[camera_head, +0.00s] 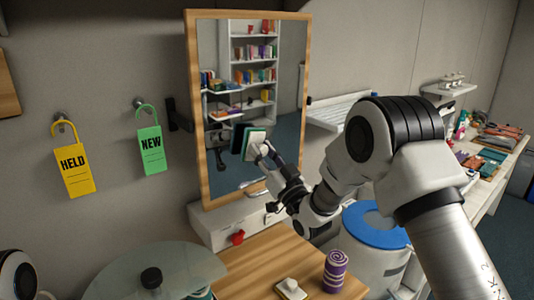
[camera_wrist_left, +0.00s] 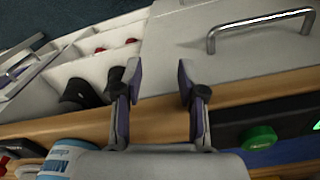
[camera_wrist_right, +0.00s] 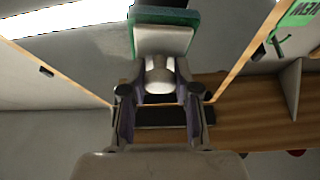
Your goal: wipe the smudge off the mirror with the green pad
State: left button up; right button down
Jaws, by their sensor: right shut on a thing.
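The mirror (camera_head: 211,120) hangs upright in a wooden frame on the wall. My right gripper (camera_head: 268,158) is in front of its lower half, shut on the pale knob (camera_wrist_right: 160,75) of the green pad (camera_head: 255,142). In the right wrist view the green pad (camera_wrist_right: 165,17) has a pale backing and faces away from my fingers (camera_wrist_right: 160,95). A dark reflection of the pad shows beside it; I cannot tell whether pad and glass touch. I cannot make out the smudge. My left gripper (camera_wrist_left: 159,80) is open and empty in the left wrist view.
A yellow tag (camera_head: 73,170) and a green tag (camera_head: 150,152) hang left of the mirror. Below are a white drawer unit (camera_head: 225,222), a wooden top (camera_head: 265,270) with a purple roll (camera_head: 335,271), and a round glass top (camera_head: 130,275). A blue-lidded bin (camera_head: 376,225) stands right.

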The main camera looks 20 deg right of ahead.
jog(key=shift+s+r, duration=0.1)
jog(key=shift+s, duration=0.15)
jog(key=shift+w, duration=0.25)
jog(key=shift+w+a+b, duration=0.35)
jog(key=shift+w, duration=0.5)
